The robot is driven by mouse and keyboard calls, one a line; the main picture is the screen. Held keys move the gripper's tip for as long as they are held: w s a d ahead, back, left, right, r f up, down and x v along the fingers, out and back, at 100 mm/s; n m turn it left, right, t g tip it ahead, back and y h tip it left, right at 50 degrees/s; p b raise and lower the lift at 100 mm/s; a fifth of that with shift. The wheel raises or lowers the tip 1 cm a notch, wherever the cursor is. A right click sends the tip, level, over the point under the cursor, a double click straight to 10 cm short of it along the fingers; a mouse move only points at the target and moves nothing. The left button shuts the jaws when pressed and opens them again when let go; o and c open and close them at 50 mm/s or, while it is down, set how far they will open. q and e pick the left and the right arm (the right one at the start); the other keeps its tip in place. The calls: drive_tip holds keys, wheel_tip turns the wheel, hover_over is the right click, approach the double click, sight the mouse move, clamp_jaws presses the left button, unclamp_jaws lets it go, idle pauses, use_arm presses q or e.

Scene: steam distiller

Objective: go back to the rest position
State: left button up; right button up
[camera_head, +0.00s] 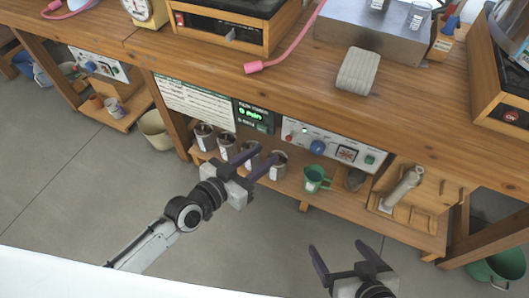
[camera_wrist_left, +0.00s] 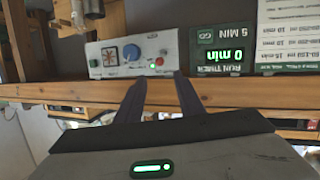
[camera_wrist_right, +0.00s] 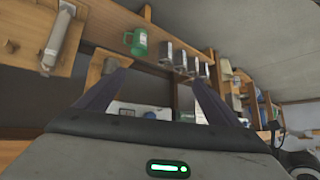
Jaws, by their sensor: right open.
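My left gripper (camera_head: 268,152) is in front of the low shelf of the wooden bench, near the metal canisters (camera_head: 204,137). Its dark fingers stand apart, and the left wrist view (camera_wrist_left: 160,80) shows nothing between them. My right gripper (camera_head: 342,248) is at the lower right, over the grey floor and apart from the bench. Its fingers are spread wide, and the right wrist view (camera_wrist_right: 158,78) shows nothing held between them.
The bench front (camera_head: 330,105) carries a control panel (camera_head: 335,148) and a green-lit timer (camera_head: 253,115). The shelf below holds a green mug (camera_head: 315,179) and a grey cylinder (camera_head: 402,188) on a wooden stand. A green basin (camera_head: 498,266) is at right. Floor before the bench is clear.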

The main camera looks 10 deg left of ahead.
idle(0.3)
use_arm(q)
drive_tip(key=s+a+f+n+g+y+p, duration=0.2)
drive_tip(key=s+a+y+p, duration=0.1)
drive_tip(key=s, duration=0.6)
drive_tip(key=s+a+f+n+g+y+p, duration=0.1)
drive_tip(key=s+a+f+g+y+p, duration=0.1)
drive_tip(key=s+a, duration=0.4)
drive_tip(key=s+f+p, duration=0.1)
drive_tip(key=s, duration=0.3)
drive_tip(key=shift+s+a+n+y, duration=0.15)
drive_tip(key=shift+n+y, duration=0.25)
use_arm(e)
drive_tip(key=r, duration=0.2)
drive_tip(key=s+r, duration=0.1)
drive_tip(key=shift+d+r, duration=0.25)
drive_tip(key=shift+r, duration=0.15)
